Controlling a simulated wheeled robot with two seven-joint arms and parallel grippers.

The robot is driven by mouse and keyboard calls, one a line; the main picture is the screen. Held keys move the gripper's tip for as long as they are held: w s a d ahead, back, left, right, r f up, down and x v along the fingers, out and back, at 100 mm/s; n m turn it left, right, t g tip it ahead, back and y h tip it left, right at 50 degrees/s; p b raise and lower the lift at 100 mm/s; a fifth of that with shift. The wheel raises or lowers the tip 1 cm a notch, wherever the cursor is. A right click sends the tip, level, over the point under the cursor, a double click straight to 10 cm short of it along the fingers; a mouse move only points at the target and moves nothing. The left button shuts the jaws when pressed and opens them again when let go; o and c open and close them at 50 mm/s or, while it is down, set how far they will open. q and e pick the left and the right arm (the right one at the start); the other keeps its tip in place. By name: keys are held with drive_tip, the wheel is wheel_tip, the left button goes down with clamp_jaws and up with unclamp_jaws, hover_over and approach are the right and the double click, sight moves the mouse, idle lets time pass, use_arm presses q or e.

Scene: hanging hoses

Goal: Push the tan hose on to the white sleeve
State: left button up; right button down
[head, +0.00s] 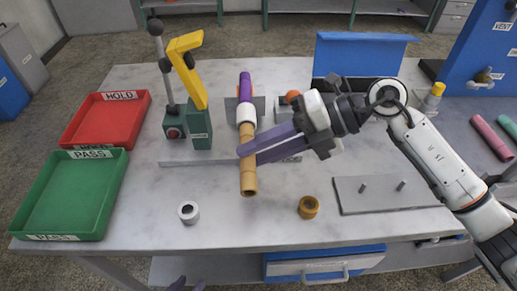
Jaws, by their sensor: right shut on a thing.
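The tan hose (249,181) points toward me at the middle of the table, its open near end facing the front. My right gripper (246,148) is shut on it from the right, with its dark fingers across the hose. The white sleeve (246,112) is just beyond, in line with the hose, with a purple hose (245,85) on its far side. The tan hose's far end meets the sleeve's near end; I cannot tell whether it overlaps it. Only the fingertips of my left gripper (188,285) show at the bottom edge, apart and empty.
A yellow-topped green post (200,128) stands left of the sleeve. Red (67,143) and green (40,226) trays lie at left. A white ring (188,212) and a tan ring (308,207) stand in front. A grey pegged plate (365,205) lies at right.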

drive_tip(key=shift+w, duration=0.5)
idle(0.7)
drive_tip(key=shift+p, duration=0.3)
drive_tip(key=shift+w+r, duration=0.1)
drive_tip(key=shift+w, duration=0.85)
idle(1.2)
drive_tip(key=c, duration=1.4)
unclamp_jaws()
drive_tip(key=shift+c, duration=0.2)
